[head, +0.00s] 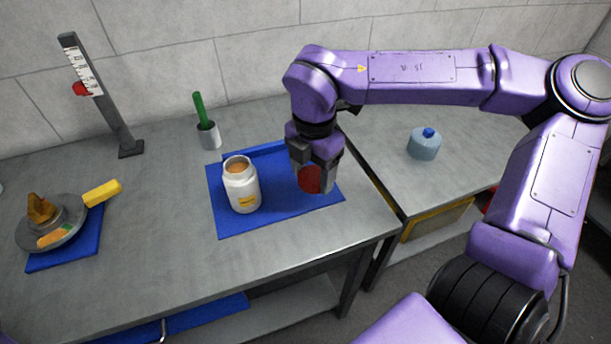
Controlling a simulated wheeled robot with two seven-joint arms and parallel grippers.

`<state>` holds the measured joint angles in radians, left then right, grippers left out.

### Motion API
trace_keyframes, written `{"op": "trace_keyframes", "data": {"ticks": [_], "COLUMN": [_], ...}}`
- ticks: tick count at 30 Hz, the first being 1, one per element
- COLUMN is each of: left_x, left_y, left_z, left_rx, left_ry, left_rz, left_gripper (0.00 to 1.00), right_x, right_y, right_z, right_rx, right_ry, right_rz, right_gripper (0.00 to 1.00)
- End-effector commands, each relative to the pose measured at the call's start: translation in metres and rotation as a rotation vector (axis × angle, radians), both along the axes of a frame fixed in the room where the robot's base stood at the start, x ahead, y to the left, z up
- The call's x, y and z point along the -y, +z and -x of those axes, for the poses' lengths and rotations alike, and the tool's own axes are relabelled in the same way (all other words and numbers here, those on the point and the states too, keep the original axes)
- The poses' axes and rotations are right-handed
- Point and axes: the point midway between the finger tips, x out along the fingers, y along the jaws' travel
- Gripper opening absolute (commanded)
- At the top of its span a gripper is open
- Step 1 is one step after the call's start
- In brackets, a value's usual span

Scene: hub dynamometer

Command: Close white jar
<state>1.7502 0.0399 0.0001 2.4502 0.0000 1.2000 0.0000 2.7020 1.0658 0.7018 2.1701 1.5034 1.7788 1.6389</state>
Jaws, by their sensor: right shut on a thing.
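The white jar (243,190) stands upright on a blue mat (228,223) on the grey table. Its mouth is uncovered and shows brown contents inside. It has a small yellow label on its front. My right gripper (313,183) points down just to the right of the jar and is apart from it. It is shut on a red round lid (311,180), held above the right part of the mat. The fingers partly hide the lid. My left gripper is not in view.
At the left, a grey pan-like dish (62,238) with brown and orange pieces and a yellow handle sits on a blue mat. A cup (209,136) with a green stick and a post with a scale (105,95) stand behind. A pale blue bottle (424,145) stands on the right table.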

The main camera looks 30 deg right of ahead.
Motion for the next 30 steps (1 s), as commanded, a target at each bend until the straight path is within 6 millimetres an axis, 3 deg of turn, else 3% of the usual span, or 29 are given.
{"op": "trace_keyframes", "data": {"ticks": [1, 6, 12, 26, 30], "left_x": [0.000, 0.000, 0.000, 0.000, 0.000], "left_y": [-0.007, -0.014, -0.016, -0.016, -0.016], "left_z": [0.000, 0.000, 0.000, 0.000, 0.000], "left_rx": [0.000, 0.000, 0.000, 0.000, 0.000], "left_ry": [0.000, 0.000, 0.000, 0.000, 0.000], "left_rz": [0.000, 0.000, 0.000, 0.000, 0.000], "left_gripper": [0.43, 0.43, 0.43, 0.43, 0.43], "right_x": [-0.005, -0.017, -0.023, -0.025, -0.025], "right_y": [0.001, 0.019, 0.030, 0.032, 0.029], "right_z": [0.015, 0.051, 0.072, 0.075, 0.068], "right_rx": [0.003, 0.002, -0.002, -0.004, -0.008], "right_ry": [0.004, 0.003, 0.001, 0.010, 0.194], "right_rz": [-0.001, 0.000, 0.000, 0.000, 0.001], "right_gripper": [0.37, 0.37, 0.37, 0.37, 0.37]}}
